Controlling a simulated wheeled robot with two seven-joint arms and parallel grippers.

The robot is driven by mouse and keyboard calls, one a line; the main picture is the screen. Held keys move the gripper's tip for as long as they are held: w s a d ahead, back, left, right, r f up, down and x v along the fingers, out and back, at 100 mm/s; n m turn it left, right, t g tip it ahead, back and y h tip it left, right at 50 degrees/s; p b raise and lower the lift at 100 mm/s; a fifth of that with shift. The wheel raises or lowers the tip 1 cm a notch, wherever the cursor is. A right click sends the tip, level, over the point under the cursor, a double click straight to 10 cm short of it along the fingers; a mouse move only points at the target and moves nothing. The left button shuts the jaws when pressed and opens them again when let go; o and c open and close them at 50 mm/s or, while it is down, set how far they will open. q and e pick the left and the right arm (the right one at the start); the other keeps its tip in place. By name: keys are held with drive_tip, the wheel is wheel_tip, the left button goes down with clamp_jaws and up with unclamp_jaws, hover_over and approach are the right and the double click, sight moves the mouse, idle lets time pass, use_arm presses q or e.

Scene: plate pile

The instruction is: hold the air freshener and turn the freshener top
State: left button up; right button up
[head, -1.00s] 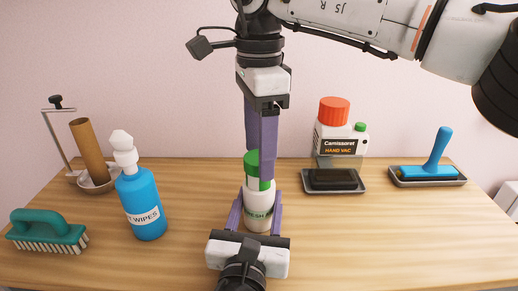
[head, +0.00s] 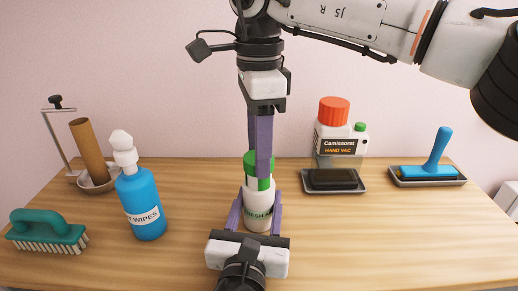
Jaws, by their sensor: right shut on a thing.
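The air freshener (head: 258,217) is a white bottle with a green top (head: 251,160), standing upright near the middle of the table. My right gripper (head: 262,165) comes down from above and is shut on the green top. Its purple fingers hide part of the top. My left gripper (head: 257,215) reaches in from the bottom edge with one finger on each side of the white bottle. I cannot tell whether both of its fingers press on the bottle. The bottle's lower edge is partly hidden by this gripper.
A blue wipes bottle (head: 142,205) and a teal brush (head: 47,230) stand to the left. A cardboard roll on a stand (head: 91,150) is behind them. At the right are a hand vac bottle (head: 341,138), a dark block on a tray (head: 333,179) and a blue-handled tool (head: 437,155).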

drive_tip(key=m, duration=0.5)
drive_tip(key=shift+m, duration=0.4)
drive_tip(key=m, duration=0.5)
idle(0.4)
drive_tip(key=o, duration=1.1)
drive_tip(key=shift+c, duration=0.2)
wheel_tip(320, 180, up, 12)
use_arm(q)
drive_tip(key=o, duration=1.2)
drive_tip(key=shift+o, duration=0.2)
